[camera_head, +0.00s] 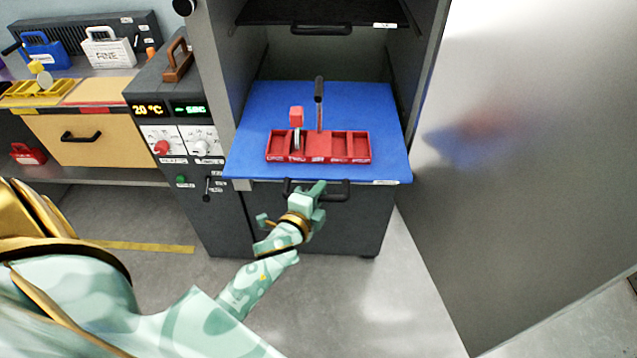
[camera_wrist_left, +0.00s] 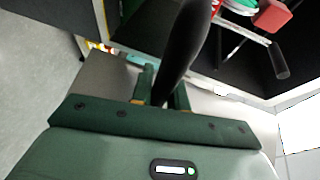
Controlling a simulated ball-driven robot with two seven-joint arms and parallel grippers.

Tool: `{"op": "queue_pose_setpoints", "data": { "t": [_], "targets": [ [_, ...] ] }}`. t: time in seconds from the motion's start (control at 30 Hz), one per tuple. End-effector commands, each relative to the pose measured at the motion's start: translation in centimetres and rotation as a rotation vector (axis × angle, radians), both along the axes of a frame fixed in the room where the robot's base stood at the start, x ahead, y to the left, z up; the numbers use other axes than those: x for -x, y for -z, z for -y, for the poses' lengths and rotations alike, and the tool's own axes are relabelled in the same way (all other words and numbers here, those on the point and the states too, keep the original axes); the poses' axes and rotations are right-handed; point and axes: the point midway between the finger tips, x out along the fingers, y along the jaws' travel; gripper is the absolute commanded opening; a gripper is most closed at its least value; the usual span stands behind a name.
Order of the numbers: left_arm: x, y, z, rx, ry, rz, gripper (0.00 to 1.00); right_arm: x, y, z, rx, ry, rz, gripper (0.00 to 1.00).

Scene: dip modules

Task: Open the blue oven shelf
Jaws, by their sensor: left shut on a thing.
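The blue oven shelf (camera_head: 245,150) is in the open oven in the head view, with its front edge at the oven's mouth. A black bar handle (camera_head: 338,190) is at its front. My left gripper (camera_head: 314,191) is at the left part of this handle and shut on it. In the left wrist view the dark handle (camera_wrist_left: 185,45) runs up from between the fingers of my left gripper (camera_wrist_left: 162,92). My right gripper is not in view.
A red compartment tray (camera_head: 347,154) with an upright dark handle stands on the blue shelf. A black upper shelf (camera_head: 280,14) is above it. The oven door (camera_head: 530,130) stands open at right. A control panel (camera_head: 182,148) is left of the oven; open floor lies in front.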

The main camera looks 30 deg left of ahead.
Motion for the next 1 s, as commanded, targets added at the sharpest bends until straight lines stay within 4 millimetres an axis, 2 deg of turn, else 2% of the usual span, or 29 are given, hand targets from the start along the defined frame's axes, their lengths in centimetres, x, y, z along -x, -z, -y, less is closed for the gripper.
{"op": "queue_pose_setpoints", "data": {
  "t": [0.23, 0.7, 0.73, 0.8, 1.0],
  "targets": [
    [1.03, 0.10, 0.60, 0.000, -0.001, -0.003, 0.00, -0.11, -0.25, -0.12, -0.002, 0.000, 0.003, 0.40],
    [1.22, 0.13, 0.73, 0.000, 0.000, -0.002, 0.00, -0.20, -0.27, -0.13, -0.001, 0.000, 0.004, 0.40],
    [1.22, 0.13, 0.73, 0.000, 0.000, -0.002, 0.19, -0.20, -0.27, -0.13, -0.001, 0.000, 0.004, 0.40],
    [1.22, 0.11, 0.73, 0.000, 0.000, -0.002, 0.38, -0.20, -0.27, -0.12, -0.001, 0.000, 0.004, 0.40],
    [1.18, 0.04, 0.72, 0.000, 0.000, -0.001, 0.38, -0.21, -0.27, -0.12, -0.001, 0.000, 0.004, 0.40]
  ]
}}
